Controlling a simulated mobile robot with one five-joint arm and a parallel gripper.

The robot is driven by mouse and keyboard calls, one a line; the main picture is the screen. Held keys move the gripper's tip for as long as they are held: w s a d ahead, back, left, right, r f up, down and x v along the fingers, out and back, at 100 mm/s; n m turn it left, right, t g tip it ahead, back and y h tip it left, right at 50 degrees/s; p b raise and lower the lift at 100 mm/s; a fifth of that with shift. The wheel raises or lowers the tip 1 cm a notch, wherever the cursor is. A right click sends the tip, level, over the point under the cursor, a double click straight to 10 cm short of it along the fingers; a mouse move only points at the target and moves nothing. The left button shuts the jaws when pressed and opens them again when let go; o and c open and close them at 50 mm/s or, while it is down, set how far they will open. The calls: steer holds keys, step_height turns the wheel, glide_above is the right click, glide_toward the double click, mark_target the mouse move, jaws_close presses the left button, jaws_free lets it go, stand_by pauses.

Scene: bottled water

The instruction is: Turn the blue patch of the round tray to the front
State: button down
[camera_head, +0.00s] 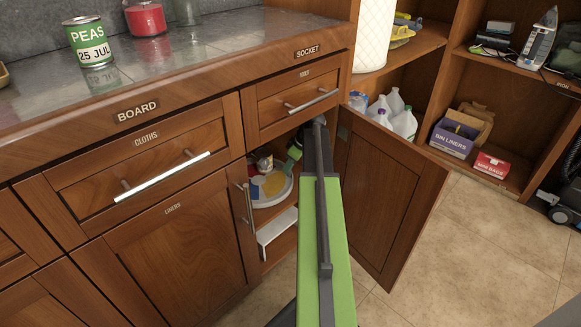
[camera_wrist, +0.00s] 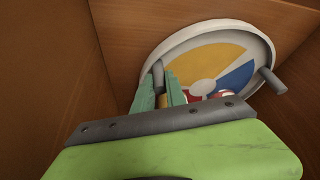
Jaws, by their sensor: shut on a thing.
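The round tray (camera_head: 270,201) sits inside the open cabinet, with a pale rim and coloured patches on its floor. In the wrist view the tray (camera_wrist: 187,37) shows a yellow patch (camera_wrist: 211,55) and a blue patch (camera_wrist: 240,75) on the right side. One grey peg (camera_wrist: 272,82) stands on the rim at the right. My gripper (camera_wrist: 160,88) is shut on another grey peg (camera_wrist: 158,72) at the rim's left. In the head view my gripper (camera_head: 293,155) reaches into the cabinet, and my arm hides part of the tray.
The cabinet door (camera_head: 388,195) stands open to the right of my arm. Small items (camera_head: 264,163) stand at the tray's back. A white step-shaped piece (camera_head: 277,231) is below the tray. A closed drawer (camera_head: 297,100) is above; cabinet walls are close around my gripper.

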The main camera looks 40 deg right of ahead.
steer(key=shift+d, duration=0.25)
steer(key=c, duration=1.4)
jaws_free()
steer(key=shift+o, duration=0.2)
steer(key=shift+a, duration=0.15)
steer(key=shift+r, duration=0.1)
